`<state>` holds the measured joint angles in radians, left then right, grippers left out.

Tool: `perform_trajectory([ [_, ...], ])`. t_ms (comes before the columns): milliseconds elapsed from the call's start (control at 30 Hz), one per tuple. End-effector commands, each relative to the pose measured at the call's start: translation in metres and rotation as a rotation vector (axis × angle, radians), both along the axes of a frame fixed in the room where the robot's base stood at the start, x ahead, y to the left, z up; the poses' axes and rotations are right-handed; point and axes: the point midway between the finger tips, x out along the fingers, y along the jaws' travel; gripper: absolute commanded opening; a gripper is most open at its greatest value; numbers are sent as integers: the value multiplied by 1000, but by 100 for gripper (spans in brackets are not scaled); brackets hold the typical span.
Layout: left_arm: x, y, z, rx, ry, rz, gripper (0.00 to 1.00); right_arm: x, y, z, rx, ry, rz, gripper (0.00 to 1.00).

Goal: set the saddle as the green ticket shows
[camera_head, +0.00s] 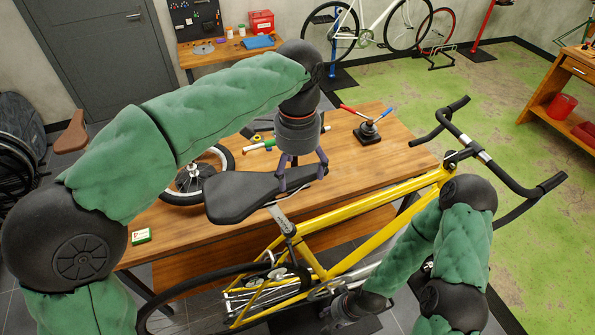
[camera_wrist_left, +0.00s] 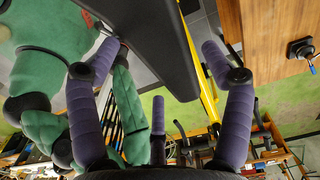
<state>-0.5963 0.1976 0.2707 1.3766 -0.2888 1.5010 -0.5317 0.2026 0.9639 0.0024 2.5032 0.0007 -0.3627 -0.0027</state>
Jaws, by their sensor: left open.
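The black saddle (camera_head: 238,194) sits on its seat post (camera_head: 284,220) on the yellow bicycle (camera_head: 345,250). My left gripper (camera_head: 302,180) is above the saddle's narrow nose, with its purple fingers spread on either side. In the left wrist view the saddle (camera_wrist_left: 155,45) passes between the open fingers (camera_wrist_left: 160,50); I cannot tell whether they touch it. A small green ticket (camera_head: 141,237) lies at the table's front left; its marks are too small to read. My right gripper (camera_head: 345,307) is low by the bicycle's crank, its fingers unclear.
The wooden table (camera_head: 390,165) stands behind the bicycle. It holds a wheel (camera_head: 196,178), several tools and a black stand (camera_head: 368,132) with red and blue handles. The handlebar (camera_head: 500,170) juts out at right. Green floor (camera_head: 480,95) is open beyond.

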Motion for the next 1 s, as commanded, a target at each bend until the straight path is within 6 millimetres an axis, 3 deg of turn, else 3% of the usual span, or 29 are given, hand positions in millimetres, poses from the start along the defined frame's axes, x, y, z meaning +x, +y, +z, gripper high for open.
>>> perform_trajectory([
  [300, 1, -1, 63, -3, -4, 0, 80, 0, 0, 0, 0, 0, 0, 40],
  [500, 1, 0, 92, -2, -3, 1, 80, 0, 0, 0, 0, 0, 0, 40],
  [700, 1, 0, 104, -1, -2, 1, 80, 0, 0, 0, 0, 0, 0, 40],
  [1000, 0, 0, 106, -1, -1, 0, 80, 0, 0, 0, 0, 0, 0, 40],
])
